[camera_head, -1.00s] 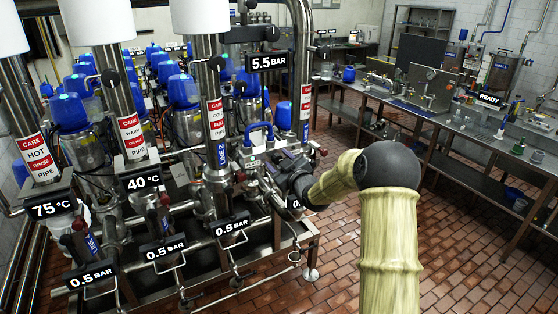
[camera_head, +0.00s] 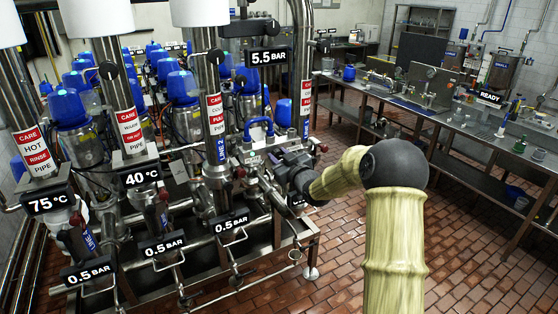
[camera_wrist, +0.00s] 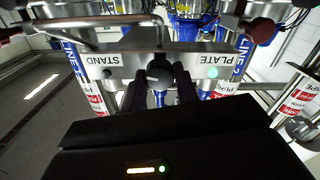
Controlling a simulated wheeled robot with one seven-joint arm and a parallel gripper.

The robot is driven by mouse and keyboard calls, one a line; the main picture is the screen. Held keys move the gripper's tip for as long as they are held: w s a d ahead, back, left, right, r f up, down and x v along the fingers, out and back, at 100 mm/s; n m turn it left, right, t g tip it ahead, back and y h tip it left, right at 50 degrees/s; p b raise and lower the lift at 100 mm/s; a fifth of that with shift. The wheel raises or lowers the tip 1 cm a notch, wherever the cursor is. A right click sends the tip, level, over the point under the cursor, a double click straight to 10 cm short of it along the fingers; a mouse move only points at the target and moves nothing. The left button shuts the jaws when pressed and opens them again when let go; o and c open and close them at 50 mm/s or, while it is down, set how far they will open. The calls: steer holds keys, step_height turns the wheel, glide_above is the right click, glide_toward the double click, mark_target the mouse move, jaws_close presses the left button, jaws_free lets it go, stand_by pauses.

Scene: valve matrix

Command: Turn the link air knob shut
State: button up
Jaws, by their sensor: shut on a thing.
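The knob is in front of a metal bar carrying a STAND label (camera_wrist: 102,58) on the left and a PLATE label (camera_wrist: 224,60) on the right, both upside down. I cannot read a link air label on the knob. The knob is hidden there by my gripper and wrist.
Steel pipes and a 0.5 BAR tag (camera_head: 230,223) crowd the left of my gripper. A red knob (camera_head: 323,148) is just right of it. Dark red knobs (camera_wrist: 262,29) flank the bar in the wrist view. Open tiled floor (camera_head: 340,250) lies at right.

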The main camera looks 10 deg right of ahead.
steer(key=m+b, duration=0.1)
steer(key=m, duration=0.2)
steer(key=shift+d+m, duration=0.1)
steer(key=shift+m, duration=0.2)
steer(key=m+b, duration=0.1)
steer(key=m, duration=0.2)
steer(key=shift+m, duration=0.3)
steer(key=m, duration=0.4)
steer(key=shift+m, duration=2.2)
steer(key=o, duration=1)
steer(key=shift+d+f, duration=0.1)
